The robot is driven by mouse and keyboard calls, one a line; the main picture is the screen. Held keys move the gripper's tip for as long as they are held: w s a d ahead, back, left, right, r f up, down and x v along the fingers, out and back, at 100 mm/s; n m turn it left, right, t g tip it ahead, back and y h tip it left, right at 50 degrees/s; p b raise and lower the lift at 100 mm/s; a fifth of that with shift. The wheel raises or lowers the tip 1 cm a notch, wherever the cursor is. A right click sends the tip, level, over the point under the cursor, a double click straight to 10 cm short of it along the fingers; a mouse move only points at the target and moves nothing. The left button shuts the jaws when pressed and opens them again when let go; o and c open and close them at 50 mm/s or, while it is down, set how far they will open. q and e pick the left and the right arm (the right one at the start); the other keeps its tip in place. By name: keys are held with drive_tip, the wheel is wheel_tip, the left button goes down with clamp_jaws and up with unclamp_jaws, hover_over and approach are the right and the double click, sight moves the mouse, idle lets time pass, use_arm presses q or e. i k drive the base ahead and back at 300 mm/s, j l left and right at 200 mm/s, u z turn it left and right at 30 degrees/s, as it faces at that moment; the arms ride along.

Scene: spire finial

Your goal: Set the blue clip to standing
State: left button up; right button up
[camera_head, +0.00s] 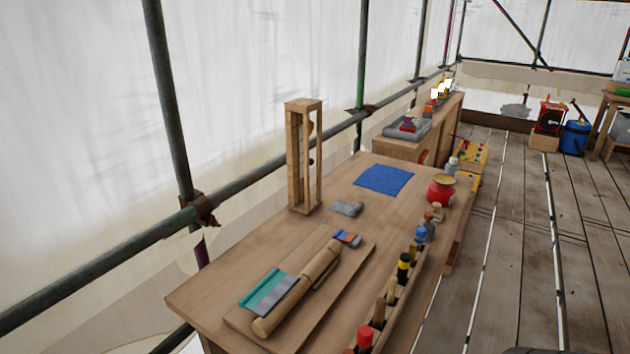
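I cannot make out a blue clip for certain. A small blue and orange piece (347,238) lies on the wooden workbench (240,242), just beyond a wooden roller (298,290); it is too small to tell whether it is a clip. A small blue item (421,234) stands at the bench's right side, near the end of a long rack. Neither of my grippers is in view.
A tall wooden frame (303,155) stands on the bench's left side. A blue cloth (384,179) lies flat near the far end. A red jar (441,189) stands at the right edge. A long rack (393,292) holds several tools. Plank floor lies right.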

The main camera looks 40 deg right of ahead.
sight(341, 235)
drive_tip(key=i+j+z, duration=0.15)
drive_tip(key=z, duration=0.25)
drive_tip(key=i+j+z, duration=0.1)
drive_tip(key=z, duration=0.25)
drive_tip(key=i+j+z, duration=0.1)
drive_tip(key=j+z, duration=0.15)
drive_tip(key=z, duration=0.15)
drive_tip(key=i+j+z, duration=0.15)
drive_tip(key=j+z, duration=0.15)
drive_tip(key=z, duration=0.15)
drive_tip(key=i+j+z, duration=0.15)
drive_tip(key=j+z, duration=0.5)
drive_tip(key=i+j+z, duration=0.1)
drive_tip(key=j+z, duration=0.15)
drive_tip(key=j, duration=0.2)
drive_tip(key=k+l+u, duration=0.2)
drive_tip(key=u, duration=0.15)
drive_tip(key=k+l+u, duration=0.15)
drive_tip(key=u, duration=0.25)
drive_tip(key=k+u, duration=0.35)
